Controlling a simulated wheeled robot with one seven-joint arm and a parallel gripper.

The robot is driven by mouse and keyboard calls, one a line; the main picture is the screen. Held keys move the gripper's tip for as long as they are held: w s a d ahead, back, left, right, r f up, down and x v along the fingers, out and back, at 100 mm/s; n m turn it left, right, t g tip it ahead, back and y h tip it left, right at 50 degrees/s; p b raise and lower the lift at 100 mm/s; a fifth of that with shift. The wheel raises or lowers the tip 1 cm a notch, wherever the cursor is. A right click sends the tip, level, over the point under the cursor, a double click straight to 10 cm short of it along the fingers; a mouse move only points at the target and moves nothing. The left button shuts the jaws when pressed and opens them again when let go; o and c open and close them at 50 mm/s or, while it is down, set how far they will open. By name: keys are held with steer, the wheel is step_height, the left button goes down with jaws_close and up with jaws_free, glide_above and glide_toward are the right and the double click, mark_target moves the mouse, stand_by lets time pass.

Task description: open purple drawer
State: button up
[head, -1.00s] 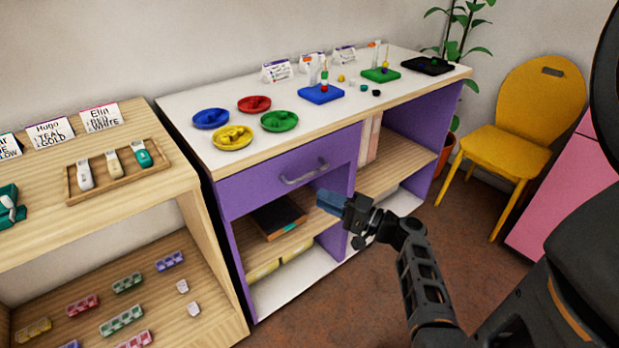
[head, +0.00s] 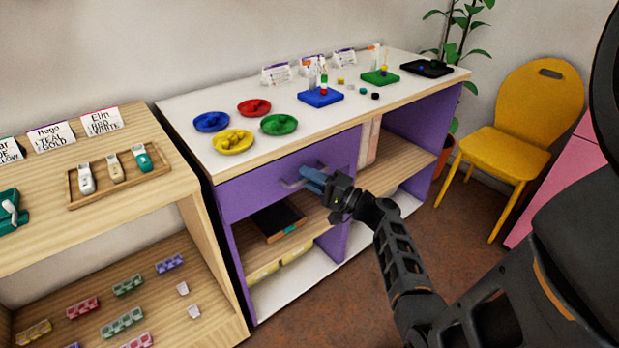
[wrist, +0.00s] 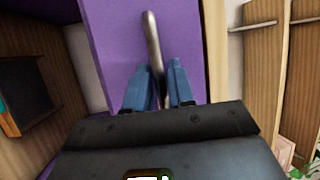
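The purple drawer (head: 250,188) sits under the left part of the white table top, and its front looks flush with the unit. Its grey bar handle (head: 290,184) is partly hidden by my gripper (head: 312,178) in the head view. In the wrist view the handle (wrist: 153,45) runs lengthwise against the purple front (wrist: 115,40). Its near end lies between the two blue fingers of my gripper (wrist: 157,85). The fingers stand apart, one on each side of the handle, with a narrow gap visible. I cannot tell whether they touch it.
Coloured plates such as the yellow plate (head: 233,142) stand on the top above the drawer. A dark book or box (head: 278,219) lies on the shelf below. A wooden shelf unit (head: 205,225) stands close on the left. A yellow chair (head: 515,140) is at right.

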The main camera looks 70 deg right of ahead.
steer(key=shift+c, duration=0.4)
jaws_close()
steer(key=shift+s+a, duration=0.1)
steer(key=s+a, duration=0.6)
steer(key=s, duration=0.4)
steer(key=s+a, duration=0.6)
steer(key=s, duration=0.4)
steer(key=shift+s+a, duration=0.15)
steer(key=shift+a, duration=0.1)
steer(key=shift+o, duration=0.4)
jaws_free()
